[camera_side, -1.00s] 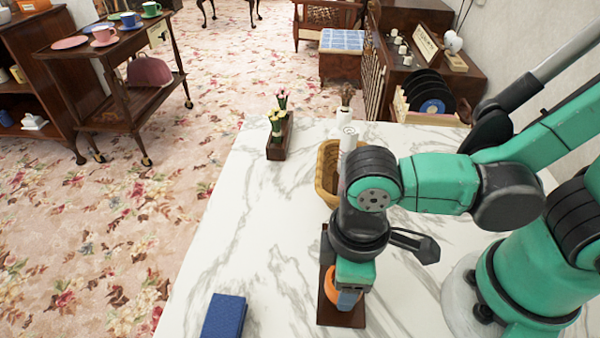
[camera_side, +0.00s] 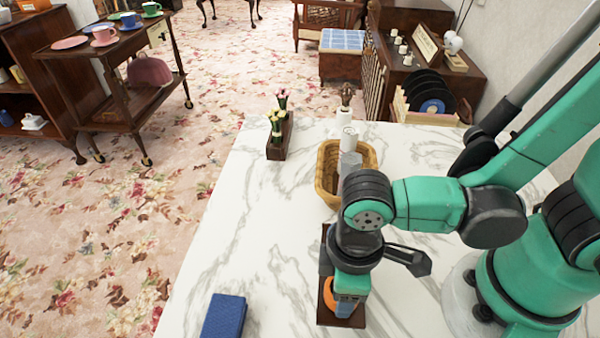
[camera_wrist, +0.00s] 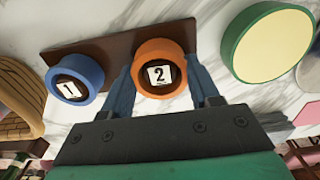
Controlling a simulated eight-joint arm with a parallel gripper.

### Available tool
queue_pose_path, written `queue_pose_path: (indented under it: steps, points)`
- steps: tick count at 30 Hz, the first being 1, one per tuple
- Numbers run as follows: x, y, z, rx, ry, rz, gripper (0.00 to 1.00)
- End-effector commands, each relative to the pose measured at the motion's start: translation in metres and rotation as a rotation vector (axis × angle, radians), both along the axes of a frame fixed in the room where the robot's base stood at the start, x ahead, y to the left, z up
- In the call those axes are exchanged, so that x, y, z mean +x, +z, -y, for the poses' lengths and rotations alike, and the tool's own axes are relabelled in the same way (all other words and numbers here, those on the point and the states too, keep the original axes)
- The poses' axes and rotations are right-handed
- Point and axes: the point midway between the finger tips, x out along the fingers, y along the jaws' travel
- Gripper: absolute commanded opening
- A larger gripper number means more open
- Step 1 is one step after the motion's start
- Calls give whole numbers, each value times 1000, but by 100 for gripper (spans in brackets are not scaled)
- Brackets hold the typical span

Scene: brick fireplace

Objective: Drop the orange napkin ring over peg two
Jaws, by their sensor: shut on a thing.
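The orange napkin ring (camera_wrist: 158,66) is between the two blue-grey fingers of my gripper (camera_wrist: 160,85), which are shut on it. In the wrist view it encircles the dark top of peg two (camera_wrist: 160,75), whose white "2" label shows inside it. How far down the peg it sits I cannot tell. In the side view the orange ring (camera_side: 328,294) is partly hidden by my gripper (camera_side: 346,303), low over the dark wooden peg board (camera_side: 335,320). A blue ring (camera_wrist: 90,72) is around peg one (camera_wrist: 68,88), beside the orange one.
A wicker basket (camera_side: 325,178) stands behind the board. A flower planter (camera_side: 274,150) and a blue block (camera_side: 224,318) are on the marble table (camera_side: 250,235), with clear marble between them. A green round thing with a pale top (camera_wrist: 275,45) is right of peg two.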

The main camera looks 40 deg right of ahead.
Motion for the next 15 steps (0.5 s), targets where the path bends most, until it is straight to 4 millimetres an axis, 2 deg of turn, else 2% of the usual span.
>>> queue_pose_path:
  steps: [6, 7, 9, 10, 15]
  points:
    - [0, -5, 0, 0, 0, 0, 4]
    - [0, -5, 0, 0, 0, 0, 63]
    - [0, -5, 0, 0, 0, 0, 83]
    - [0, -5, 0, 0, 0, 0, 92]
    - [0, -5, 0, 0, 0, 0, 92]
